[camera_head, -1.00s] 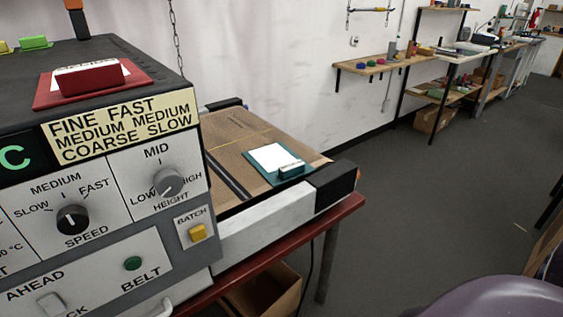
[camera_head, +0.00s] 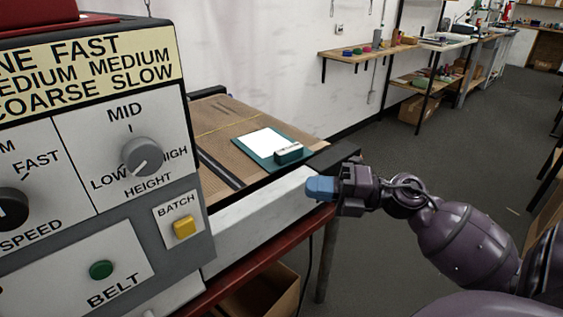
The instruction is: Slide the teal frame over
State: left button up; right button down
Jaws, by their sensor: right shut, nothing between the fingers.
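The teal frame (camera_head: 272,160) lies flat on the brown belt of the machine, near the belt's right end. A white sheet (camera_head: 264,142) lies on it, and a small teal block with a pale top (camera_head: 288,153) stands at its near right side. My right gripper (camera_head: 319,188) comes in from the right with its blue fingertips shut and empty. In the picture it is in front of the belt's near corner, below and right of the frame, apart from it. My left gripper is not in view.
The control panel with its height knob (camera_head: 142,156), yellow batch button (camera_head: 184,227) and green belt button (camera_head: 101,270) fills the left. A white side rail (camera_head: 250,212) borders the belt above a red table edge (camera_head: 268,257). A wall shelf (camera_head: 345,54) stands farther back.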

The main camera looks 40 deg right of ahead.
jog(key=w+f+n+g+h+b, duration=0.1)
jog(key=w+n+g+h+b, duration=0.1)
jog(key=n+g, duration=0.25)
jog(key=n+h+b, duration=0.3)
jog(key=h+b, duration=0.6)
jog(key=h, duration=0.2)
send_near(284, 157)
jog(key=shift+g, duration=0.25)
jog(key=f, duration=0.2)
jog(key=w+f, duration=0.1)
jog(key=f, duration=0.2)
jog(key=shift+d+f, duration=0.2)
jog(key=shift+w+r, duration=0.2)
jog(key=shift+w, duration=1)
jog(key=shift+w+r+b, duration=0.1)
jog(key=shift+w+b, duration=0.3)
jog(key=shift+w, duration=0.15)
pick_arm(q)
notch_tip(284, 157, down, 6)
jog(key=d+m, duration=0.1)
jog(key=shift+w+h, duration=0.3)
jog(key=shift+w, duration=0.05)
pick_arm(e)
jog(key=shift+w+r, duration=0.1)
jog(key=shift+w, duration=0.05)
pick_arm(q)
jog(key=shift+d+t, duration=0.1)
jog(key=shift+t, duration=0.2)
